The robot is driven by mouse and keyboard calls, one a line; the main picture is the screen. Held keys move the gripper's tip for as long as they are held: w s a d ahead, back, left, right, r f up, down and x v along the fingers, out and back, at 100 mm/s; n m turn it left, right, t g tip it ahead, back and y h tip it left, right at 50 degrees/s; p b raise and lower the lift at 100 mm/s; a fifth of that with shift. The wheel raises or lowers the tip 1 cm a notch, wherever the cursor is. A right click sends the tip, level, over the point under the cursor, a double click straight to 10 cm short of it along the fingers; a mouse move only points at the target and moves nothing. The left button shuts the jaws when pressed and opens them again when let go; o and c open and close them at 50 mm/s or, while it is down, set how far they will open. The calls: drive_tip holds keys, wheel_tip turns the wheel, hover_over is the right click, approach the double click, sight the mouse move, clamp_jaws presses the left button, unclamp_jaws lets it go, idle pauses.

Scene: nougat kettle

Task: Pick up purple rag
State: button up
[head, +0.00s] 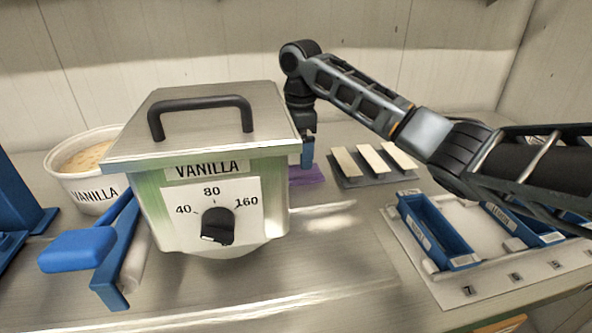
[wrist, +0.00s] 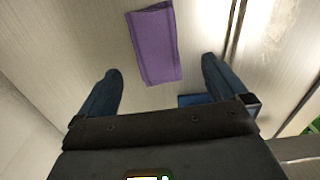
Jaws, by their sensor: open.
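The purple rag (wrist: 155,45) lies flat on the metal counter, a folded strip seen ahead of my fingers in the wrist view. In the head view the rag (head: 306,175) shows just right of the kettle, partly hidden behind the kettle and my gripper. My gripper (head: 307,155) points down above or near the rag, with its blue fingers showing. In the wrist view my gripper (wrist: 160,88) is open and empty, its two fingers wide apart. The rag's near end reaches about level with the fingertips there; the exact height gap cannot be told.
The metal kettle (head: 190,190) marked VANILLA stands left of my gripper. A dark tray (head: 352,183) with pale sticks lies right of the rag. Blue troughs (head: 430,230) sit on a board at the right. A white tub (head: 90,190) stands at the left.

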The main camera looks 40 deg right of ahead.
sight(298, 171)
drive_tip(key=shift+w+f+p, duration=0.2)
drive_tip(key=shift+f, duration=1.4)
drive_tip(key=shift+w+f+p, duration=0.15)
drive_tip(key=shift+f+p, duration=0.05)
drive_tip(key=shift+f, duration=1.35)
drive_tip(key=shift+c, duration=0.5)
drive_tip(key=c, duration=1)
